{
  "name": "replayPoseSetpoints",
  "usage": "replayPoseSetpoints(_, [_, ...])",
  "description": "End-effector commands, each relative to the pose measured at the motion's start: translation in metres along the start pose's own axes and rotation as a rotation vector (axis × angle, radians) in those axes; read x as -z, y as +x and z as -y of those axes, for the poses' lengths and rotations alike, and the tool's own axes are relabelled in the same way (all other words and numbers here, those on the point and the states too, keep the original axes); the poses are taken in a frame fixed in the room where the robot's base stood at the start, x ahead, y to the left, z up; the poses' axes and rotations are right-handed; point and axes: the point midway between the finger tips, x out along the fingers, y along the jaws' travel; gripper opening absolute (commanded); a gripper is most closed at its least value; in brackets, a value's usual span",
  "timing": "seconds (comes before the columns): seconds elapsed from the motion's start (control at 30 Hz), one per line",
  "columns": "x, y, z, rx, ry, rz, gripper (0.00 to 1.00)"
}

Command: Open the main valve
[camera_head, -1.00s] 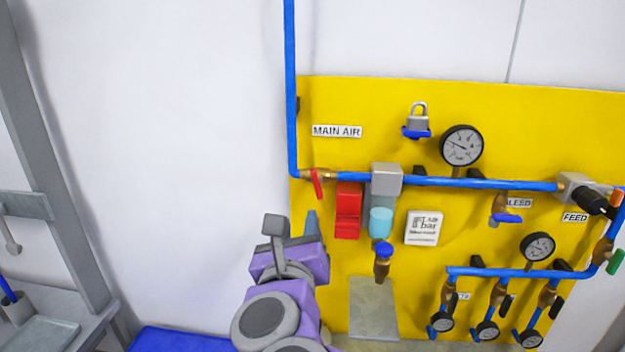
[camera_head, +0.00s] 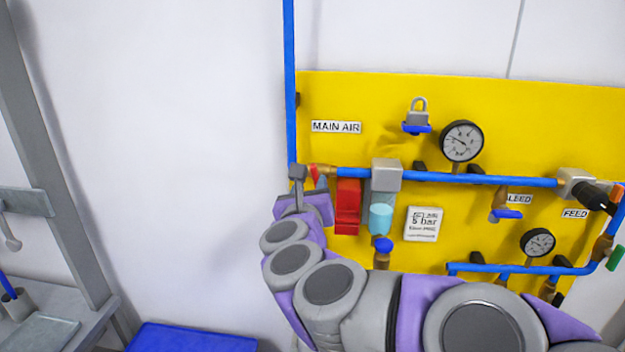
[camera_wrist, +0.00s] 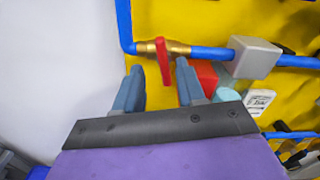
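The main valve is a brass fitting on the blue pipe under the "MAIN AIR" label (camera_head: 336,127). Its red lever (camera_wrist: 163,61) points down across the pipe in the wrist view. In the head view the lever (camera_head: 314,173) is partly hidden by my gripper. My gripper (camera_wrist: 158,76) is open, with one blue-grey finger to the left of the lever and the other to its right. The lever's lower end is between the fingertips, with a clear gap on the left side and a smaller one on the right.
A red block (camera_head: 347,207) and a grey regulator box (camera_head: 387,174) with a cyan bowl sit just right of the valve. A padlock (camera_head: 418,117) and gauge (camera_head: 461,141) are on the yellow panel (camera_head: 570,120). The white wall to the left is clear.

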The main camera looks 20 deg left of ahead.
Motion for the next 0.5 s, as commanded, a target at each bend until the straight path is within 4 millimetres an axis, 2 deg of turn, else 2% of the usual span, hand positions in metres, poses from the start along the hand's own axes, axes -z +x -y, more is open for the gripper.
replayPoseSetpoints(0.2, [0.001,0.029,0.001,0.003,-0.001,-0.001,0.39])
replayPoseSetpoints(0.5, [-0.001,0.042,0.000,0.002,-0.001,0.001,0.39])
